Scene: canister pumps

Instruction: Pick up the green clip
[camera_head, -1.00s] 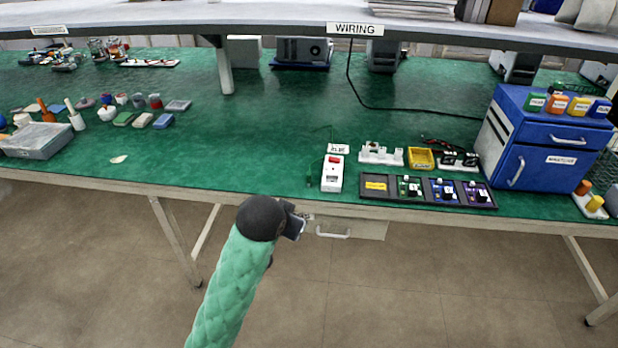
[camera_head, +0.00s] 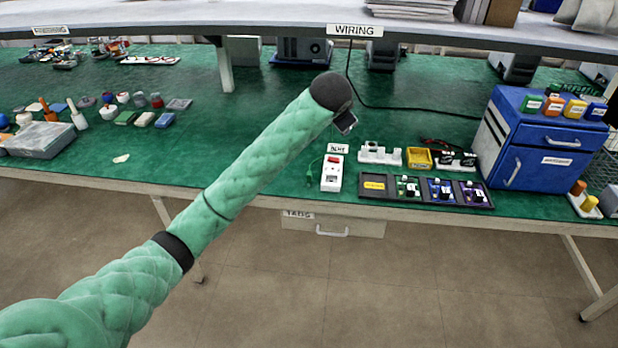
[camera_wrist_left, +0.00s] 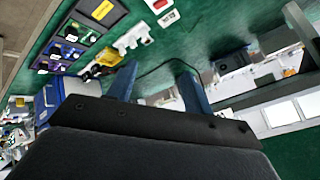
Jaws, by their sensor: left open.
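My left gripper (camera_head: 347,123) is above the bench, left of and behind the dark tray (camera_head: 373,194). In the left wrist view its two fingers (camera_wrist_left: 160,80) are apart with nothing between them. The tray has a yellow label and compartments with green, blue and purple small parts. The green part (camera_head: 408,187), which looks like the green clip, sits in the compartment beside the label; its shape is too small to tell. The tray also shows at the upper left of the left wrist view (camera_wrist_left: 90,22). My right gripper is not in view.
A blue drawer cabinet (camera_head: 540,150) is to the right. A shelf (camera_head: 300,25) overhangs the back.

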